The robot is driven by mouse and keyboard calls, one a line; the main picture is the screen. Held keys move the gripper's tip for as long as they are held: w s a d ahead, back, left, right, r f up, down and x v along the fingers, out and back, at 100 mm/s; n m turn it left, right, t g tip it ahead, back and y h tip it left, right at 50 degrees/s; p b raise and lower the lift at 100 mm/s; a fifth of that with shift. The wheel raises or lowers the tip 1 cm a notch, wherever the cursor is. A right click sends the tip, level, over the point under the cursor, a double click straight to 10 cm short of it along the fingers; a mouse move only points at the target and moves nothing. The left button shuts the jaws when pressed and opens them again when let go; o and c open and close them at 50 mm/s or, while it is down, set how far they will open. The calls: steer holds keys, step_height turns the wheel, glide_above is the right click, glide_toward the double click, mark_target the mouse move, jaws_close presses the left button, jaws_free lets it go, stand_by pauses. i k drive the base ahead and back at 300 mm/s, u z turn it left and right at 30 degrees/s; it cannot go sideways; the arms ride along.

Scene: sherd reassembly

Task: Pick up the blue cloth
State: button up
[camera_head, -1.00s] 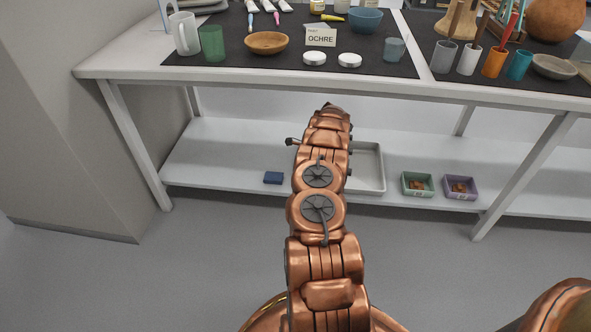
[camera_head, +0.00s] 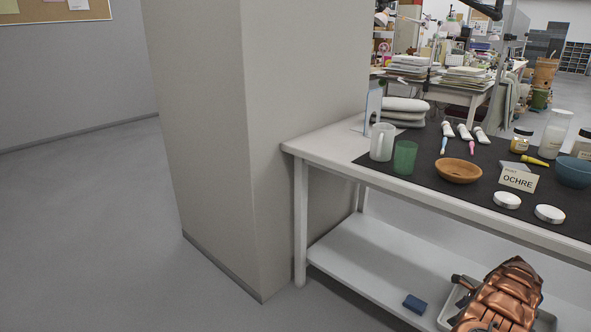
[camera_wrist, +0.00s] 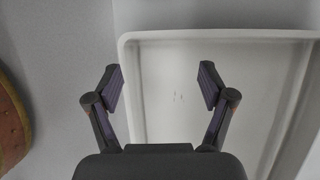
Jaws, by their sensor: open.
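A small dark blue folded piece (camera_head: 415,303), which looks like the blue cloth, lies on the lower shelf of the white table, left of a pale tray (camera_head: 452,309). It is too small to make out its weave. My gripper (camera_wrist: 160,82) shows in the wrist view, open and empty. It is over the pale tray (camera_wrist: 225,36), whose floor fills most of that view. The cloth is not in the wrist view. In the head view my copper arm reaches down at the lower right, covers part of the tray and hides the gripper.
The tabletop (camera_head: 325,146) above the shelf holds a white mug (camera_head: 382,142), a green cup (camera_head: 404,157), a wooden bowl (camera_head: 459,170) and an OCHRE card (camera_head: 518,179). A table leg (camera_head: 300,225) and a grey pillar (camera_head: 260,150) stand left of the cloth. Floor at the left is clear.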

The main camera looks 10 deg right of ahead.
mark_target(412, 304)
steer(key=k, duration=1)
